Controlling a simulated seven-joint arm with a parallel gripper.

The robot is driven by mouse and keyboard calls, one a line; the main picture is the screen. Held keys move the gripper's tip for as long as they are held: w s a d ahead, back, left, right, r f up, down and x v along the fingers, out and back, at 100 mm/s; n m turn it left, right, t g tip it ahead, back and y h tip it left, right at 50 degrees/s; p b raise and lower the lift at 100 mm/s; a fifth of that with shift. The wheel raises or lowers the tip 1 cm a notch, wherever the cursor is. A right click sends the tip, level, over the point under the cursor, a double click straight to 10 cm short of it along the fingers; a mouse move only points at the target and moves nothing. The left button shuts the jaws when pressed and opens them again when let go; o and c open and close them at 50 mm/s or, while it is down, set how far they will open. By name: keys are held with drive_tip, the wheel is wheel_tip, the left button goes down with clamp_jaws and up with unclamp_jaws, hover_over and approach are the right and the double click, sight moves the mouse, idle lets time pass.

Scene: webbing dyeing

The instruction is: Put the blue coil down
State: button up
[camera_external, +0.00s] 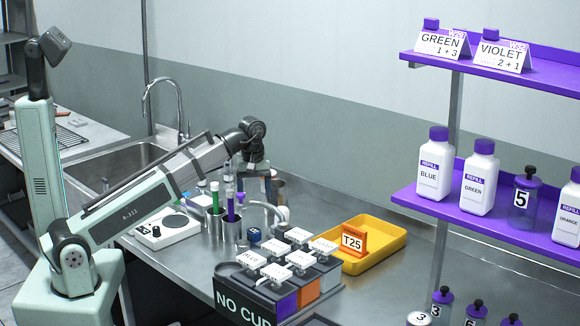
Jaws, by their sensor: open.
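A small dark blue item (254,234), which looks like the blue coil, sits on the steel counter behind the black rack. It is too small to make out its windings. My gripper (256,188) points down above the counter, over the area of the metal cups and the small item. Its jaws are open, and no coil shows between them. The fingers are partly lost among the glassware behind them, so their exact height above the counter is unclear.
A black rack (241,302) with white-tagged blocks stands in front. A yellow tray (387,244) with a T25 sign lies to the right. Metal cups (232,232) with coloured tubes and a white scale (160,230) stand left. A sink (125,165) is behind; purple shelves hold bottles at right.

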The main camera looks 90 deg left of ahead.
sight(254, 231)
drive_tip(key=shift+s+f+n, duration=0.1)
drive_tip(key=shift+f+n, duration=1.45)
drive_tip(key=shift+f, duration=0.65)
drive_tip(key=shift+s+f+n, duration=0.1)
drive_tip(key=shift+f+n, duration=1.5)
drive_tip(key=shift+f, duration=0.65)
drive_tip(key=shift+s+f+n, duration=0.1)
drive_tip(key=shift+f+n, duration=1.45)
drive_tip(key=shift+f, duration=0.65)
drive_tip(key=c, duration=1.2)
